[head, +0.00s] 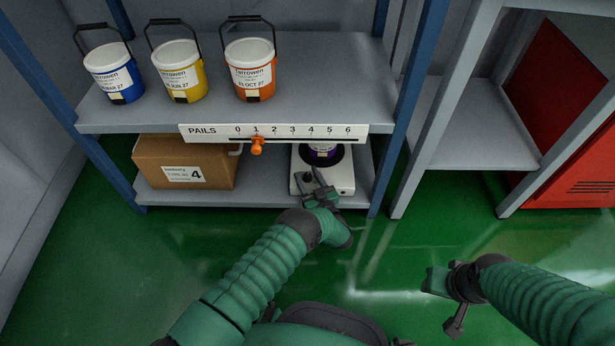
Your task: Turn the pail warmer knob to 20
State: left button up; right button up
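The pail warmer (345,178) is a white box on the lower shelf, with a round dark plate on top. A purple pail (322,153) stands on that plate, its upper part hidden by the shelf edge. My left gripper (311,180) is at the front of the warmer, covering the middle and left of its front face. The knob and its markings cannot be made out; they may be behind the gripper. Whether the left fingers touch anything is unclear. My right gripper (441,303) is open and empty over the green floor at the lower right.
Blue (113,73), yellow (180,72) and orange (250,70) pails stand on the upper shelf. A PAILS scale strip (300,131) with an orange slider (257,146) at 1 hangs above the warmer. A cardboard box (185,165) sits left. Blue posts flank the shelves.

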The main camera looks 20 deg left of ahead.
pick_arm(q)
jog(key=shift+s+d+r+p, duration=0.15)
jog(key=shift+s+d+p, duration=0.15)
jog(key=shift+p, duration=0.1)
jog(key=p+v, duration=0.7)
jog(key=v, duration=0.9)
